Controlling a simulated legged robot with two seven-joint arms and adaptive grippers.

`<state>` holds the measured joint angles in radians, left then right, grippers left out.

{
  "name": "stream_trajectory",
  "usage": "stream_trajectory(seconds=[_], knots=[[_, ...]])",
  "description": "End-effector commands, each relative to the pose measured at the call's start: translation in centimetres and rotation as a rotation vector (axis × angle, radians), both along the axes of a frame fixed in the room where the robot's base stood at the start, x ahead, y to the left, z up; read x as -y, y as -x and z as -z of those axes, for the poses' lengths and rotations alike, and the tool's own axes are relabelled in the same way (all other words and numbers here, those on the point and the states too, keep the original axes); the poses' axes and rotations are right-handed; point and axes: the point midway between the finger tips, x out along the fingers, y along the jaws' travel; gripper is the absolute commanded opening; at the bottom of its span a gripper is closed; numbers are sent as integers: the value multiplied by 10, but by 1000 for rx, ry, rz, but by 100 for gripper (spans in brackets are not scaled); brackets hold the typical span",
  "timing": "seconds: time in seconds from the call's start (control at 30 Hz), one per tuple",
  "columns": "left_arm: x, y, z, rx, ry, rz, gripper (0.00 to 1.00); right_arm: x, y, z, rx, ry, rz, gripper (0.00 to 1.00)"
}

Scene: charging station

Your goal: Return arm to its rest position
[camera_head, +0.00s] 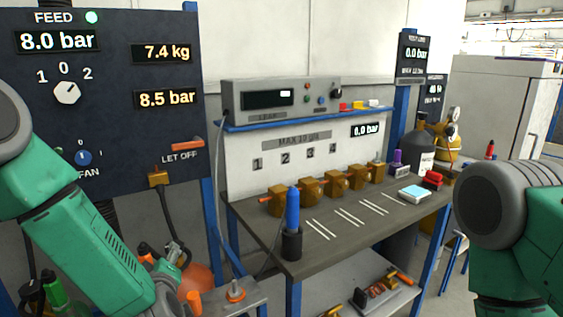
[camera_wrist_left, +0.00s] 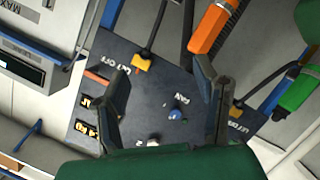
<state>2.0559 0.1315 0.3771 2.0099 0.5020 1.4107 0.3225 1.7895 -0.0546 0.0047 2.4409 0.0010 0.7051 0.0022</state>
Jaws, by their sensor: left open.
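My left arm (camera_head: 95,245) comes in from the left in the head view, with its green link angled down towards the bottom edge. Its gripper is not visible there. In the left wrist view, my left gripper (camera_wrist_left: 163,75) has its two dark fingers spread apart with nothing between them. Behind the fingers is the dark control panel (camera_wrist_left: 140,98), seen turned. My right arm (camera_head: 520,225) stands at the right edge of the head view, and its gripper is out of view.
The feed panel (camera_head: 120,120) with dials and readouts stands close behind my left arm. A bench (camera_head: 335,250) in the middle carries several brass fittings and a blue-handled tool (camera_head: 292,212) in a black holder. A grey cabinet (camera_head: 500,110) stands at the back right.

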Motion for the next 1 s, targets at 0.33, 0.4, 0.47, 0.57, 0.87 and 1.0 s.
stream_trajectory(seconds=[0.33,0.4,0.47,0.57,0.87,1.0], knots=[[17,173,213,-688,-212,514,56,0,0,39,0,0,0,71],[13,218,241,-825,-243,613,56,0,0,45,0,0,0,71],[8,255,259,-936,-262,690,56,0,0,50,0,0,0,71],[-1,310,278,-1094,-286,803,56,0,0,57,0,0,0,71],[-16,381,289,-1294,-302,946,56,0,0,63,0,0,0,71],[-16,381,289,-1294,-302,946,56,0,0,63,0,0,0,71]])
